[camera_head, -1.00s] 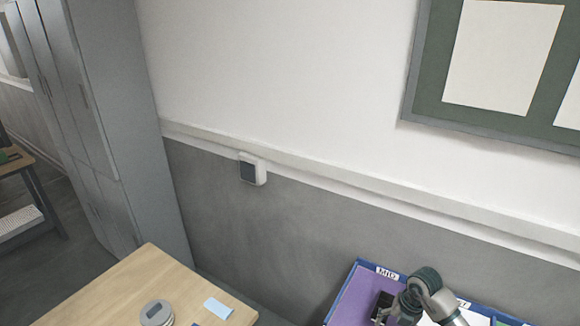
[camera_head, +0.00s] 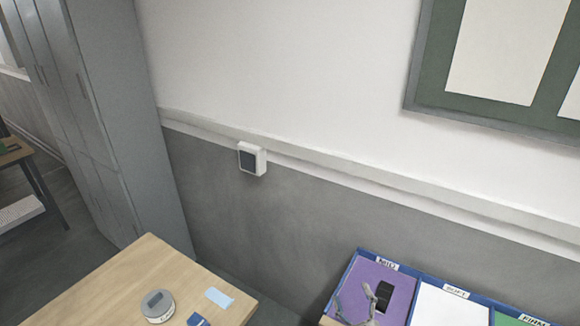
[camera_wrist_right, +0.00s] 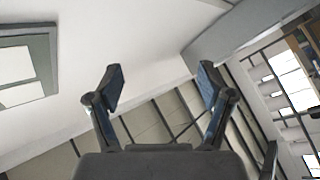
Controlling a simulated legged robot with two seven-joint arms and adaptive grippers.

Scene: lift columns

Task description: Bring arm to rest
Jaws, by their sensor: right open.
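My right gripper (camera_head: 354,298) shows at the bottom of the head view, in front of the purple compartment (camera_head: 368,274) marked MID. Its two fingers are spread. In the right wrist view the gripper (camera_wrist_right: 161,83) is open with nothing between its fingers, and it faces the upper wall and ceiling. A small black block (camera_head: 384,297) is seen against the purple compartment, just right of the gripper and apart from the fingers. My left gripper is not in view.
The blue-edged tray also has a white compartment (camera_head: 437,308) marked SOFT and a green one (camera_head: 508,320). A wooden table (camera_head: 150,262) at lower left bears a round grey device (camera_head: 157,306), a light-blue note (camera_head: 219,298) and a blue item (camera_head: 198,320). Grey lockers (camera_head: 95,120) stand behind.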

